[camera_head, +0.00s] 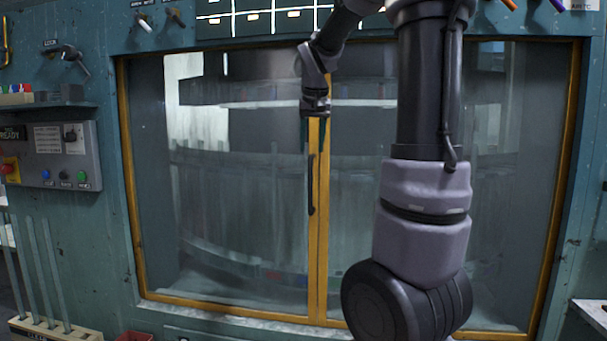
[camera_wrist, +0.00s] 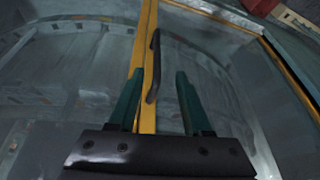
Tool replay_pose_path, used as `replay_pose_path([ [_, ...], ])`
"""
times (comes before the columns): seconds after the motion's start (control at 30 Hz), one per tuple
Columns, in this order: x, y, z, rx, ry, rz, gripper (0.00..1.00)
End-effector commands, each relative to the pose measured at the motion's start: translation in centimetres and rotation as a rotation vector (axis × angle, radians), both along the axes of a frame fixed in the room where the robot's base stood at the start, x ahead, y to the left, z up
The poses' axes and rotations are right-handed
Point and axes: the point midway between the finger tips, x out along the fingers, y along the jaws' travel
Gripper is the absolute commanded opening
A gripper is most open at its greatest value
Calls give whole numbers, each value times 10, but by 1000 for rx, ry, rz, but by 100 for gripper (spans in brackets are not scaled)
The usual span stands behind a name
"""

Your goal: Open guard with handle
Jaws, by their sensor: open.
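The guard (camera_head: 240,225) is a pair of glazed panels in a yellow frame, meeting at a yellow middle upright. It looks shut. Its dark, slim upright handle (camera_head: 311,186) sits on that upright. My gripper (camera_head: 315,143) is at the upright, just above the handle in the head view, with its fingers pointing down. In the wrist view my gripper (camera_wrist: 160,73) has two green fingers spread apart, and the handle (camera_wrist: 153,66) shows between them, nearer the left finger. I see no clear contact, and the depth between fingers and handle is hard to judge. Nothing is held.
A grey control box (camera_head: 55,157) with buttons is on the wall at left, below a shelf (camera_head: 45,103). Glass tubes (camera_head: 40,270) stand in a rack at lower left. A pale ledge (camera_head: 592,312) juts in at lower right. My arm covers part of the right panel.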

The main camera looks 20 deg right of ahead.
Motion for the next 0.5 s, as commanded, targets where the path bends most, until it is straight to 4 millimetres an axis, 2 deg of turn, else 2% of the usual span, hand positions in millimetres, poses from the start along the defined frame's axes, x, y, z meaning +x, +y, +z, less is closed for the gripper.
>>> replay_pose_path([
  [0.1,15,-9,-3,-30,16,-8,50],
  [0.27,21,-13,-14,-36,23,-11,50],
  [0.5,35,-19,-54,-36,24,-11,50],
])
